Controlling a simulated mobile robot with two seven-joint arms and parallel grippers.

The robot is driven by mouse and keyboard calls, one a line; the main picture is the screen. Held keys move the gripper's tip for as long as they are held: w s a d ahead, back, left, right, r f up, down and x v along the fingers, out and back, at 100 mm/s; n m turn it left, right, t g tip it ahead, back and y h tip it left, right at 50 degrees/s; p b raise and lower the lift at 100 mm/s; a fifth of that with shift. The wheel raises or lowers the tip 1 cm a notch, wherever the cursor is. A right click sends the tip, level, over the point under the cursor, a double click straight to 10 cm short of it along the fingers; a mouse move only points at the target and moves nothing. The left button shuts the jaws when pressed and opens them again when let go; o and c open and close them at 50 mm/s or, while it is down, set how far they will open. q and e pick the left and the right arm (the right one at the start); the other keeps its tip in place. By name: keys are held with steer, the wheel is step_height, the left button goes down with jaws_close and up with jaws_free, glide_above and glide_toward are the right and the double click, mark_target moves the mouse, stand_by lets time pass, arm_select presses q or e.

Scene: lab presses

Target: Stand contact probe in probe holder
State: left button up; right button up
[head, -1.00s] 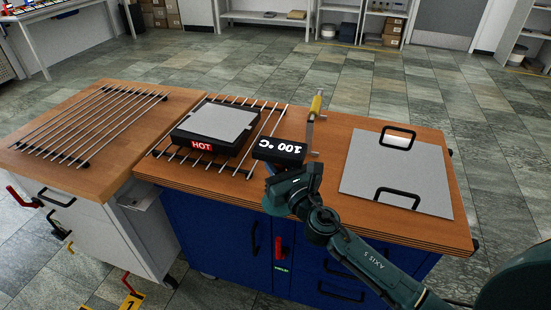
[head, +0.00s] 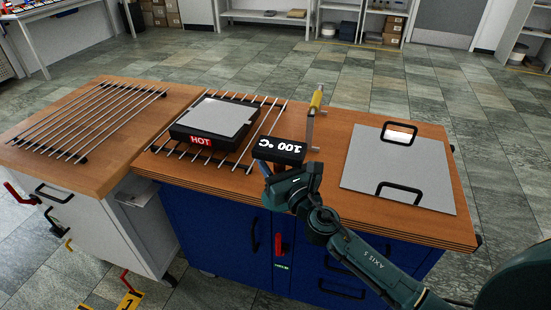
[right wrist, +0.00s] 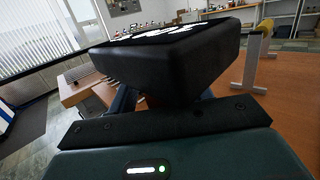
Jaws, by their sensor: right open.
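A black block with a white "100 °C" readout (head: 279,149), seemingly the contact probe's head, is upright at the front edge of the wooden bench. It fills the middle of the right wrist view (right wrist: 165,62). My right gripper (head: 271,172) is open, with its blue fingers (right wrist: 160,102) at either side under the block. The block hides most of the fingers and whatever is beneath it, so the probe's lower part and the holder cannot be made out. My left gripper is not in view.
A hot plate with a "HOT" sign (head: 212,121) stands on a rod rack to the left. A yellow-handled metal post (head: 316,101) stands just behind and right of the block. A grey plate with two black handles (head: 398,172) lies at right. Another rack (head: 88,122) is far left.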

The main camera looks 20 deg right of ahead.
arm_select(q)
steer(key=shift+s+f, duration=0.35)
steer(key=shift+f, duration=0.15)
arm_select(e)
steer(key=shift+f, duration=0.15)
steer(key=shift+s, duration=0.3)
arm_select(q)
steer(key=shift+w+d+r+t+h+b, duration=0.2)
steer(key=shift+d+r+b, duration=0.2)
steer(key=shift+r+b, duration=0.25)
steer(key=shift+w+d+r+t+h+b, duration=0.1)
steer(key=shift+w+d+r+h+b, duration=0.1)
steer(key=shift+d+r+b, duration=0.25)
arm_select(e)
steer(key=v, duration=1.2)
steer(key=shift+s, duration=0.25)
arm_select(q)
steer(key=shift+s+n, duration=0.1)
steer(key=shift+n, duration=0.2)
arm_select(e)
steer(key=shift+d+f, duration=0.1)
